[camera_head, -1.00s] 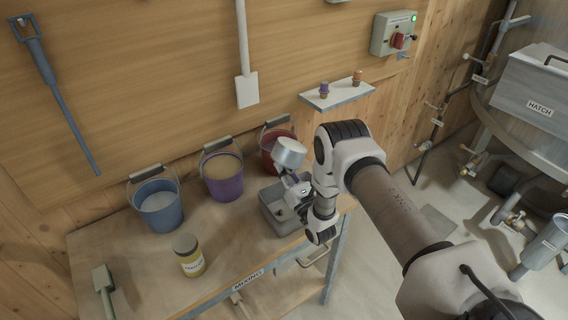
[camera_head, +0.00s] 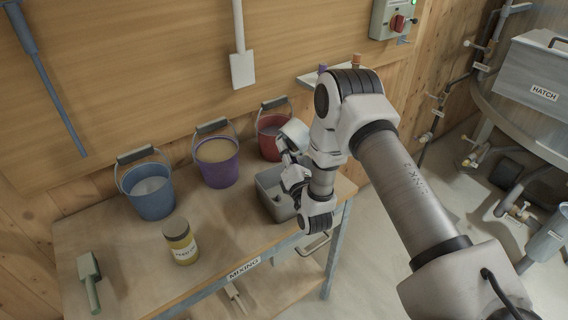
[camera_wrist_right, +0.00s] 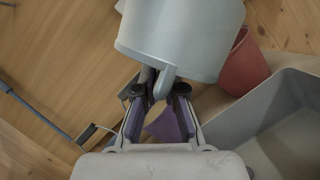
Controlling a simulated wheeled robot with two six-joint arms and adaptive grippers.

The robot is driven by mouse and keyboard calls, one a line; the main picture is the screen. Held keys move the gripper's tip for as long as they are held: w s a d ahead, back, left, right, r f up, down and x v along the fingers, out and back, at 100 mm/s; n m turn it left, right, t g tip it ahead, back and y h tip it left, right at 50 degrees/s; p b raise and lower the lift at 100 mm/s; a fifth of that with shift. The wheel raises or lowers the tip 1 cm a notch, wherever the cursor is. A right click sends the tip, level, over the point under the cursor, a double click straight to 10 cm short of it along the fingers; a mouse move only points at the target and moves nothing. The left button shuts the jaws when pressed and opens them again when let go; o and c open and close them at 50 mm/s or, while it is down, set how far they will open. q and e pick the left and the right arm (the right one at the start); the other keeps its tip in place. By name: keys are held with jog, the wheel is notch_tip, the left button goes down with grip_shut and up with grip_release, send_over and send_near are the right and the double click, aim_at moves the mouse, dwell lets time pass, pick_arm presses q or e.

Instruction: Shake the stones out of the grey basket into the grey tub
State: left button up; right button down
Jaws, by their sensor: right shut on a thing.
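The grey basket (camera_head: 293,132), a light grey round vessel, is held tilted in my right gripper (camera_head: 290,160), partly hidden behind it in the head view. In the right wrist view the basket (camera_wrist_right: 180,40) fills the top, with the right gripper (camera_wrist_right: 160,90) shut on its lug. Its inside is hidden, so I cannot tell whether stones are in it. The grey tub (camera_head: 268,205) stands on the bench below and in front of the basket; it also shows in the right wrist view (camera_wrist_right: 235,122). No stones can be made out clearly. My left gripper is not in view.
A red bucket (camera_head: 268,145) stands close behind the tub, with a purple bucket (camera_head: 218,172) and blue bucket (camera_head: 150,200) to the left. A yellow jar (camera_head: 181,250) and a scoop (camera_head: 91,285) are on the bench (camera_head: 130,265). A small shelf (camera_head: 312,78) is behind my arm.

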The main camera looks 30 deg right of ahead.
aim_at(304, 124)
jog(key=d+r+m+g+p, duration=0.1)
jog(key=m, duration=0.3)
jog(key=d+r+m+g+p, duration=0.1)
jog(key=m+g+p, duration=0.1)
jog(key=m, duration=0.2)
jog(key=d+r+m+g+p, duration=0.1)
jog(key=m+g, duration=0.1)
jog(key=m, duration=0.3)
jog(key=shift+d+r, duration=0.1)
jog(key=shift+d, duration=0.1)
jog(key=m, duration=0.2)
jog(key=d+f+m+g+y+p, duration=0.1)
jog(key=m, duration=0.1)
jog(key=d+m+y, duration=0.1)
jog(key=shift+w+d+f+m+g+p, duration=0.2)
jog(key=shift+f+m+g+p, duration=0.1)
jog(key=shift+f+m+p, duration=0.1)
notch_tip(304, 124, up, 3)
jog(key=shift+d+f+m+y+p, duration=0.15)
jog(key=shift+m+y+p, duration=0.2)
jog(key=shift+p, duration=0.8)
jog(key=shift+r+m+y+p, duration=0.25)
jog(key=shift+r+m+p, duration=0.05)
jog(key=shift+r+m, duration=0.35)
jog(key=shift+r, duration=0.1)
jog(key=shift+f, duration=0.15)
